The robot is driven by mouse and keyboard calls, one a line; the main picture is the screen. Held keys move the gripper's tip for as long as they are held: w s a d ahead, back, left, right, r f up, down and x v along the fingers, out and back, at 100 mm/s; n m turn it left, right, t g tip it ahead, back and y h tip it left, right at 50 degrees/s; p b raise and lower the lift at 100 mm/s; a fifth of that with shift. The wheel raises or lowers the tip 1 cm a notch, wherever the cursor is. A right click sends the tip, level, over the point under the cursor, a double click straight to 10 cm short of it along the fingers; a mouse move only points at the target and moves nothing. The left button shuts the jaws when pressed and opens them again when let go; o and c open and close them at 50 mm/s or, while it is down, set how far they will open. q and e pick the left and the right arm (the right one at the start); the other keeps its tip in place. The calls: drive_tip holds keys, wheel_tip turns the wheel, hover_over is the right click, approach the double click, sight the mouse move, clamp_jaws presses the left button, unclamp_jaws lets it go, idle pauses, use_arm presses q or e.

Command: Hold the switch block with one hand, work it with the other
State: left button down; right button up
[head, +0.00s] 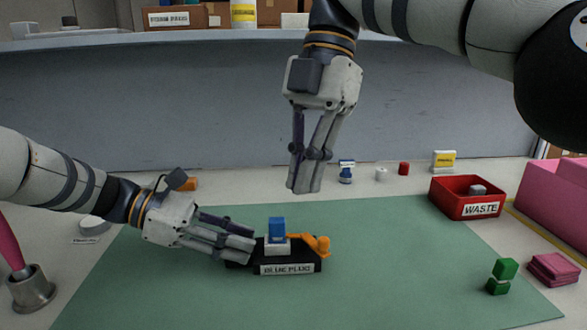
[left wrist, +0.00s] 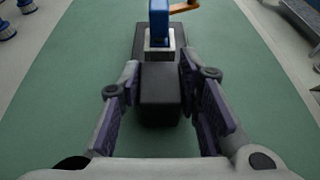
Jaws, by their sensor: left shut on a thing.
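The switch block is a black base (head: 290,266) labelled "BLUE PLUG" on the green mat. It carries a light grey piece with a blue plug (head: 277,228) upright on top, and an orange lever (head: 318,243) on its right. In the left wrist view the black base (left wrist: 160,92) lies between the fingers, with the blue plug (left wrist: 159,18) beyond. My right gripper (head: 304,190) hangs above and behind the block, pointing down, apart from it. Its finger gap is not clear.
The green mat (head: 400,280) is mostly bare around the block. A red WASTE tray (head: 465,208) holding a grey piece stands at right, near a pink bin (head: 560,195). Small items stand behind the mat.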

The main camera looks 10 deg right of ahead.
sight(326, 239)
drive_tip(key=o, duration=0.4)
drive_tip(key=shift+d+m, duration=0.15)
drive_tip(key=shift+m, duration=0.45)
drive_tip(key=d+f+m+t+h, duration=0.1)
drive_tip(key=f+m, duration=0.2)
drive_tip(key=m, duration=0.2)
drive_tip(key=d+f+m+t, duration=0.1)
drive_tip(key=f+m, duration=0.3)
drive_tip(key=m, duration=0.2)
drive_tip(key=d+f+m+h, duration=0.1)
drive_tip(key=f+m, duration=0.2)
drive_tip(key=m, duration=0.2)
drive_tip(key=shift+w+d+f+t+h, duration=0.15)
drive_tip(key=shift+w+f+t+h, duration=0.15)
drive_tip(key=shift+w+f+t, duration=0.1)
clamp_jaws()
